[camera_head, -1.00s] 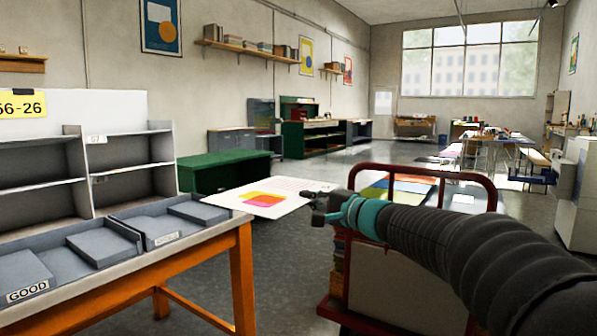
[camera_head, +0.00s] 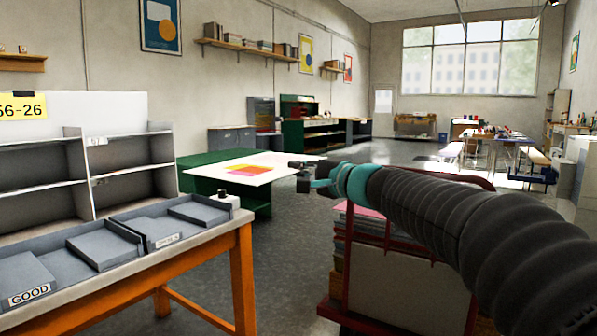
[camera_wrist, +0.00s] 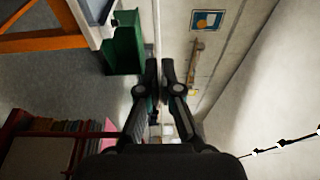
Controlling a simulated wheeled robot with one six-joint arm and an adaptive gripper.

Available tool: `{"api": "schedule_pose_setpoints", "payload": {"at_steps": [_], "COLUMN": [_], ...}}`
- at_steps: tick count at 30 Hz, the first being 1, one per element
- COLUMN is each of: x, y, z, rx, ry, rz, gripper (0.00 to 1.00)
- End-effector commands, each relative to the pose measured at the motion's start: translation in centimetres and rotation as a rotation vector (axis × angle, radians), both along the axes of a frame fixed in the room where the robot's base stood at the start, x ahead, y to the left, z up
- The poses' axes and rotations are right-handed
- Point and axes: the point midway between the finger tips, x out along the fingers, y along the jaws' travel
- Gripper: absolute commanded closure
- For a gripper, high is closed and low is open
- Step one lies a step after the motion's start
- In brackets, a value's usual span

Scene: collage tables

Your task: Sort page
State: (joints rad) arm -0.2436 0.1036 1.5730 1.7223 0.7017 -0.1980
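A large white page (camera_head: 278,173) with a pink, orange and yellow print is in the air in the head view, left of the red-framed cart. My gripper (camera_head: 303,176) is at its right edge, shut on it. In the wrist view my gripper's fingertips (camera_wrist: 159,68) are close together, with what looks like the thin edge-on page (camera_wrist: 156,28) running away between them. A stack of pages (camera_head: 345,240) with pink on top sits in the cart, partly hidden by my arm. A grey tray labelled GOOD (camera_head: 66,262) and a second grey tray (camera_head: 140,222), its label too small to read, lie on the orange-legged table.
The orange-legged table (camera_head: 243,260) with grey shelves (camera_head: 132,152) stands at left. The red-framed cart (camera_head: 340,312) is close at front right. A green bench (camera_head: 262,206) is behind the page. Grey floor (camera_head: 290,260) is open between table and cart.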

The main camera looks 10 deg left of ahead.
Motion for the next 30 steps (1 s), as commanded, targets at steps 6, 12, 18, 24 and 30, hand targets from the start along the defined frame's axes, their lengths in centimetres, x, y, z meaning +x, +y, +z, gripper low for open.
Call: {"api": "schedule_pose_setpoints", "payload": {"at_steps": [6,12,18,24,30], "x": [0.02,0.04,0.05,0.06,0.01], "y": [-0.02,0.0,-0.01,0.01,-0.03], "z": [-1.01,-1.01,-0.94,-0.9,-0.06], "rx": [-0.044,-0.093,-0.144,-0.195,-0.248], "ry": [-0.113,-0.232,-0.355,-0.481,-0.61], "rz": [0.0,0.0,-0.001,0.0,-0.001], "gripper": [1.0,1.0,1.0,1.0,1.0]}}
